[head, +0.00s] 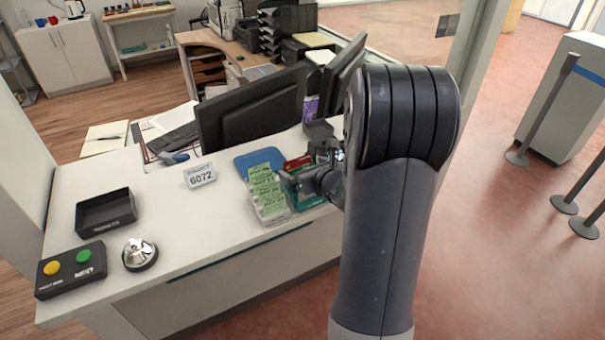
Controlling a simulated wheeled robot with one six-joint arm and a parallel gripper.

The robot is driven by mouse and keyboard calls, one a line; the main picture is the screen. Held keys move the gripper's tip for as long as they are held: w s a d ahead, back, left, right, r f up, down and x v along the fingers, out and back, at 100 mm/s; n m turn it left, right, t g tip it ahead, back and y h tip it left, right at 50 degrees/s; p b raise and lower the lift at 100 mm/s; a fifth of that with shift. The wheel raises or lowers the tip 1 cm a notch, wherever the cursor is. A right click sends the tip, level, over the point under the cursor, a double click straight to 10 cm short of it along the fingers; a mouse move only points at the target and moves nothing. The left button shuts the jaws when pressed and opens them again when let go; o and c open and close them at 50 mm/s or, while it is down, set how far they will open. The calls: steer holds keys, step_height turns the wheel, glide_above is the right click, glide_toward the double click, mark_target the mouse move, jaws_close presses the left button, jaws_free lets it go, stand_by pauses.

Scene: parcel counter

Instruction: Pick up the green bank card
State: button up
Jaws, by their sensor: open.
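My gripper (316,181) is at the right part of the white counter, largely hidden behind my own arm. Its jaws are open and close to a small group of cards or leaflets. A red card-like item (297,163) stands just left of the gripper, and a teal-green item (309,199) shows just below it. I cannot tell whether the teal-green item is the green bank card. Whether the gripper touches either item is also unclear. My arm covers what lies farther right.
A rack of light-green leaflets (266,190) stands close left of the gripper, before a blue tray (258,160). A monitor (250,108) rises behind. The 6072 sign (200,175), black tray (106,212), bell (139,254) and button box (71,269) are farther left.

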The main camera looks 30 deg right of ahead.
steer(key=c, duration=1)
